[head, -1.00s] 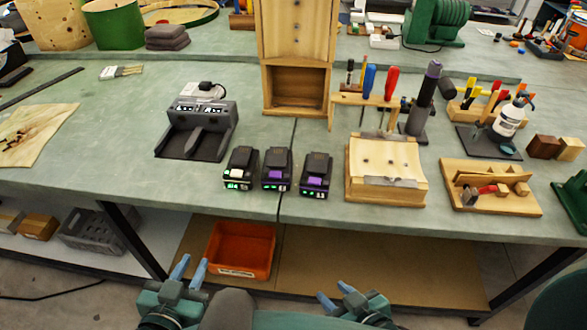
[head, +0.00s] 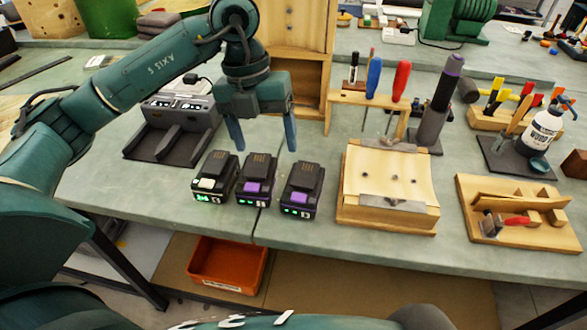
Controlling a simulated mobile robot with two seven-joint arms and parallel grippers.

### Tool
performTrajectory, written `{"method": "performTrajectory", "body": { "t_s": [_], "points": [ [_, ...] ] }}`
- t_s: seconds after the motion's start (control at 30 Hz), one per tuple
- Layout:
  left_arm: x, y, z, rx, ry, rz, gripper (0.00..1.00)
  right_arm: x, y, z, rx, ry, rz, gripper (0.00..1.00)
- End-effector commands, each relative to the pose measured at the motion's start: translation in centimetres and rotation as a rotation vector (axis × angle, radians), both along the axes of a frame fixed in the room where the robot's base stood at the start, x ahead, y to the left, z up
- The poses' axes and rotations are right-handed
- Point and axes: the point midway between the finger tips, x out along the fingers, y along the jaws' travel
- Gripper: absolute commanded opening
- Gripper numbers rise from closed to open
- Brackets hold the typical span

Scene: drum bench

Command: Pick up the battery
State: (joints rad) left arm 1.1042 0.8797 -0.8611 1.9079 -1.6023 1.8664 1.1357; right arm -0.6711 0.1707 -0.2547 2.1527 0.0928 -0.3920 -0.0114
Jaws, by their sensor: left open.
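Three black batteries stand in a row near the front edge of the bench. The left battery (head: 214,178) has a pale label and green lights. The middle battery (head: 255,180) and the right battery (head: 301,190) have purple labels and green lights. My left gripper (head: 263,140) hangs fingers down above and behind the middle and right batteries, open and empty, with its blue fingers apart. It does not appear to touch any battery. My right gripper does not show.
A black dual charger (head: 172,138) sits left of the batteries, partly behind my left arm. A wooden block fixture (head: 388,190) stands to their right. A wooden tool rack (head: 368,105) is behind it. An orange bin (head: 228,266) sits on the shelf below.

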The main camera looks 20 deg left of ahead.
Motion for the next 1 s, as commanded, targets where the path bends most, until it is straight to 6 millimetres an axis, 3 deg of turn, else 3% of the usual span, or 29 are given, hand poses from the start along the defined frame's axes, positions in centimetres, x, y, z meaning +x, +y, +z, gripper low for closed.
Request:
{"method": "performTrajectory", "body": {
  "t_s": [0.03, 0.1, 0.2, 0.53, 0.83, 1.0],
  "points": [
    [0.3, 1.7, 0.5, 0.075, -0.018, 0.041, 0.75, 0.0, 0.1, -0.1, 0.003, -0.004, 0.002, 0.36],
    [0.5, 3.3, 1.1, 0.142, -0.03, 0.084, 0.75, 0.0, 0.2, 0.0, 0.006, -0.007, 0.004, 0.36],
    [0.5, 4.1, 0.7, 0.182, -0.033, 0.109, 0.75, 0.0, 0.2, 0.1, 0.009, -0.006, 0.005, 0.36],
    [0.5, 4.1, -5.1, 0.18, -0.03, 0.107, 0.75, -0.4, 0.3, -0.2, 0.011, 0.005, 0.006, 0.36],
    [0.6, 4.1, -7.5, 0.177, -0.031, 0.105, 0.75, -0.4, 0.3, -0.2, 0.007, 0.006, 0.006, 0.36],
    [0.7, 4.3, -10.2, 0.177, -0.03, 0.104, 0.75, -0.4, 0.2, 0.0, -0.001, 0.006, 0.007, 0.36]
  ]
}}
